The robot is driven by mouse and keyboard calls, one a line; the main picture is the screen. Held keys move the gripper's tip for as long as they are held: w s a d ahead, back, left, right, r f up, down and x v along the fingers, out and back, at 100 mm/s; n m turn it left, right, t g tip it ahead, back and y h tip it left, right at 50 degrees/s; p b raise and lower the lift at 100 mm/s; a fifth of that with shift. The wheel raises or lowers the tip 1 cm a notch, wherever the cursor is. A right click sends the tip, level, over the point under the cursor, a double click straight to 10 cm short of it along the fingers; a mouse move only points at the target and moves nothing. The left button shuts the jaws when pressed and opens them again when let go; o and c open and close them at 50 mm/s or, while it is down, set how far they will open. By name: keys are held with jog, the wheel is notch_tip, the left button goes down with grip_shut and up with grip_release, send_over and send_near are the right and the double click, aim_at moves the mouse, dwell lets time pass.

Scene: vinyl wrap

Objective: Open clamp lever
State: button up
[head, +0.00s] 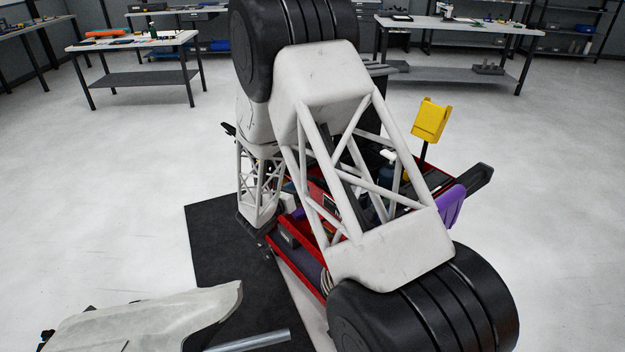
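I cannot make out a clamp lever in the head view. A pale, curved panel-like piece (150,318) enters at the bottom left, with a dark underside at its right end. A grey metal tube (250,341) sticks out to the right beneath it. Small dark fittings (46,338) show at its left end, too small to tell apart. My white truss arm with black joints fills the middle and runs out at the bottom right. My gripper is outside the frame, so its place relative to the panel does not show.
Behind my arm is a red tray (310,275) of mixed items, partly hidden. A yellow holder (431,120) and a purple item (452,204) stand at its right. A black mat (222,255) lies on the floor. Workbenches (140,42) line the back; the floor at left is clear.

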jog(key=shift+x, duration=3.85)
grip_shut()
